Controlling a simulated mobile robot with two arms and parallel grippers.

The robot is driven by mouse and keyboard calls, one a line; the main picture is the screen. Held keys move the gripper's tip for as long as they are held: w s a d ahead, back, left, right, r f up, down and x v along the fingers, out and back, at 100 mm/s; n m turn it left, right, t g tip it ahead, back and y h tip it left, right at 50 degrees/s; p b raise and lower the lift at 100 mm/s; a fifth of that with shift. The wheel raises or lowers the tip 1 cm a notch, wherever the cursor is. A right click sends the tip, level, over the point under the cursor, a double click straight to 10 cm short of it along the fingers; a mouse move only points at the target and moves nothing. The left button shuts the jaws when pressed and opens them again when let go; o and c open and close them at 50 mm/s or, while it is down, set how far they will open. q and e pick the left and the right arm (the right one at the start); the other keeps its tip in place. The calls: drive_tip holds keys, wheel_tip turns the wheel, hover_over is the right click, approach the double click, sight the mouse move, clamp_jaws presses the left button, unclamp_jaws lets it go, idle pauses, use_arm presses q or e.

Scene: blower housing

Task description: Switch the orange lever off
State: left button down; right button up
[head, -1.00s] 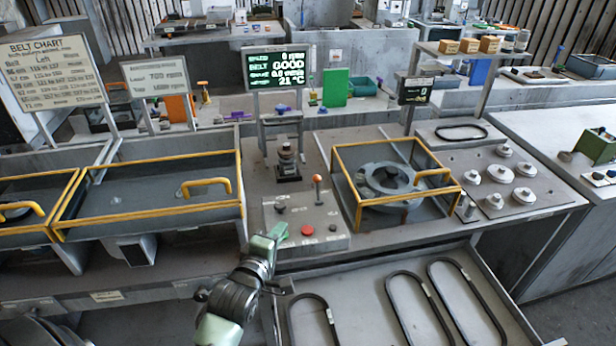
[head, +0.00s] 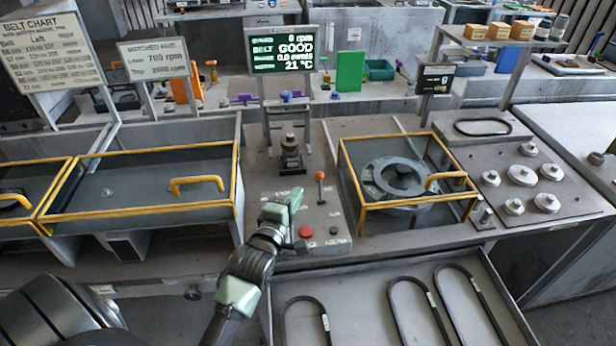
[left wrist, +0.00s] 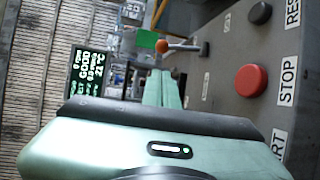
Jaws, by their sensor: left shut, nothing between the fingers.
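The orange lever (head: 320,177) stands about upright on the grey control panel (head: 328,215), its ball knob on top of a thin stem. In the left wrist view the orange lever (left wrist: 163,46) shows just beyond the fingertips, its stem running right to the panel. My left gripper (head: 297,192) is shut and empty, just left of the lever in the head view. The shut fingers also show in the left wrist view (left wrist: 162,82). A gap seems to remain between fingertips and knob; contact cannot be made out. My right gripper is not in view.
A red STOP button (head: 305,232) and a black knob (head: 334,230) sit on the panel's front part. A yellow-framed guard (head: 410,203) stands to the right. A screen (head: 280,50) behind reads 0 rpm and BELT GOOD. An open drawer (head: 370,318) with belts is below.

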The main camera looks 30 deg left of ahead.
sight(320, 187)
use_arm(q)
drive_tip(key=p+x, duration=0.1)
drive_tip(key=x, duration=0.7)
drive_tip(key=shift+w+p, duration=0.2)
drive_tip(key=shift+p, duration=0.15)
drive_tip(key=shift+w+a+f, duration=0.1)
drive_tip(key=shift+w+f, duration=0.05)
drive_tip(key=shift+w, duration=0.25)
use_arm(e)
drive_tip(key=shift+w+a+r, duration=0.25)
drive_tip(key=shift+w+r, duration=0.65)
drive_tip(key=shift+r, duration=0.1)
